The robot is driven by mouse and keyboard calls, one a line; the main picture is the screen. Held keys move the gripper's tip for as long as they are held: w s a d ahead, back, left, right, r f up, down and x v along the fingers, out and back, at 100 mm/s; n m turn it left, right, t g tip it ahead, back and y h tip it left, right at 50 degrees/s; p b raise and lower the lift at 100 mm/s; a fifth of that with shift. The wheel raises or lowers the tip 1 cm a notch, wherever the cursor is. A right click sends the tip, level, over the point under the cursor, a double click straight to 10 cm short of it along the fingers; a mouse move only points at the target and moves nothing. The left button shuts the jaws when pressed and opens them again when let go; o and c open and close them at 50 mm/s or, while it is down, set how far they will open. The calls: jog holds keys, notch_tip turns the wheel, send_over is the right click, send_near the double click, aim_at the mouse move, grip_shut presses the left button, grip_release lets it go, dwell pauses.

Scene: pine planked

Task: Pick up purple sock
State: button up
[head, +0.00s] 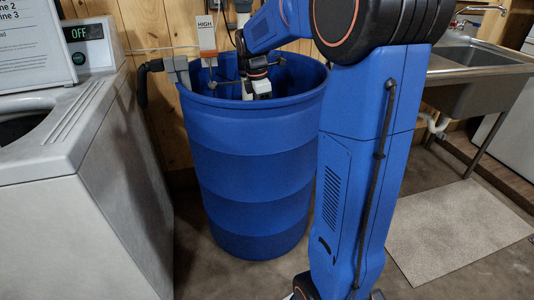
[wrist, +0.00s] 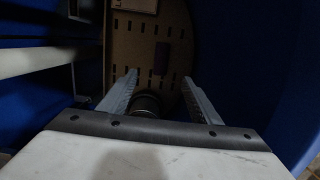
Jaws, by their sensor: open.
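In the wrist view a small dark purple patch (wrist: 161,57), which looks like the purple sock, lies on a brown slotted plate (wrist: 122,50) down inside the blue barrel. My gripper (wrist: 160,77) is open, its two grey fingers spread apart and pointing down toward the plate. The purple patch shows just beyond the fingertips, between them and apart from them. In the head view my arm reaches over the rim of the blue barrel (head: 255,165); my fingertips and the sock are hidden inside it.
A dark round fitting (wrist: 146,104) shows between my fingers, and a pale pipe (wrist: 35,62) crosses at left. The barrel wall is close on both sides. A washer (head: 85,170) stands left of the barrel. A metal sink (head: 480,70) and a grey mat (head: 455,225) are at right.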

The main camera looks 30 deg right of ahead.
jog(key=f, duration=0.4)
jog(key=d+f, duration=0.1)
jog(key=f, duration=0.8)
jog(key=shift+s+d+f, duration=0.25)
jog(key=shift+s+d, duration=0.05)
jog(key=shift+d, duration=0.05)
jog(key=c, duration=1.1)
